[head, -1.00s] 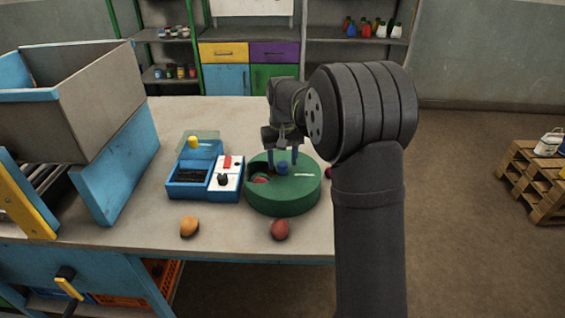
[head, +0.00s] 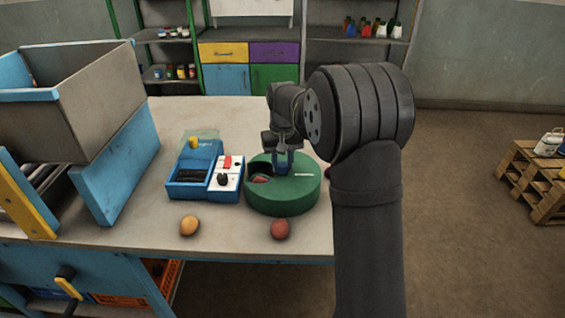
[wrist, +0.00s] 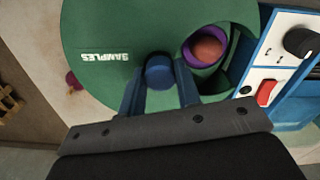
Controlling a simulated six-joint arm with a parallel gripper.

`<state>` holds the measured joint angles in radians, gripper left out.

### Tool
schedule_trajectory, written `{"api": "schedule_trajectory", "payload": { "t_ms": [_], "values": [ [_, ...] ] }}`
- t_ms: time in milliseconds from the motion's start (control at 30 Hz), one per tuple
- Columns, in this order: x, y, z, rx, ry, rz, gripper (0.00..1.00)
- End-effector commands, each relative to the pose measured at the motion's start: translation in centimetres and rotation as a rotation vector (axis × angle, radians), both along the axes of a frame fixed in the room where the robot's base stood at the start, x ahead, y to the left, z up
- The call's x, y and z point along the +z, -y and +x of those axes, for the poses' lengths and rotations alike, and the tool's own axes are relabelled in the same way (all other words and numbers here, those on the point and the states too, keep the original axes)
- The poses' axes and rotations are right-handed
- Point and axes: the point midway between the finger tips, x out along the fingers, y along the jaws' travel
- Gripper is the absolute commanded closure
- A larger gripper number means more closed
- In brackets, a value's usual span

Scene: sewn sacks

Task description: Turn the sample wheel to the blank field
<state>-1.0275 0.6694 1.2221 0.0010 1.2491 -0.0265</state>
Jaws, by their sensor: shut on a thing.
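The sample wheel is a green round drum (head: 290,200) on the table, right of a blue device; it also shows in the wrist view (wrist: 110,25), with the white word "SAMPLES" on its top. A blue knob (wrist: 160,70) stands at its middle. My gripper (head: 283,168) points down over the wheel and is shut on the knob; its blue fingers are at either side of it in the wrist view (wrist: 160,88). An opening in the top shows a reddish round sample (wrist: 207,50) in a purple ring. The wheel's fields under the cover are otherwise hidden.
The blue device (head: 188,190) has a white panel (head: 227,178) with a red switch and a black dial, close beside the wheel. A yellow-orange lump (head: 189,226) and a red lump (head: 280,229) lie near the table's front edge. A large grey bin (head: 90,95) stands at the left.

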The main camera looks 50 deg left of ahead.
Motion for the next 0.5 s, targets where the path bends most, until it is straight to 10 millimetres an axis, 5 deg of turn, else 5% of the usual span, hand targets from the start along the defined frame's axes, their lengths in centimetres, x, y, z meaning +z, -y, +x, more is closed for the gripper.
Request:
{"api": "schedule_trajectory", "payload": {
  "t_ms": [500],
  "values": [
    [0.04,-0.02,0.01,-0.169,0.0,-0.001,1.0]
  ]
}}
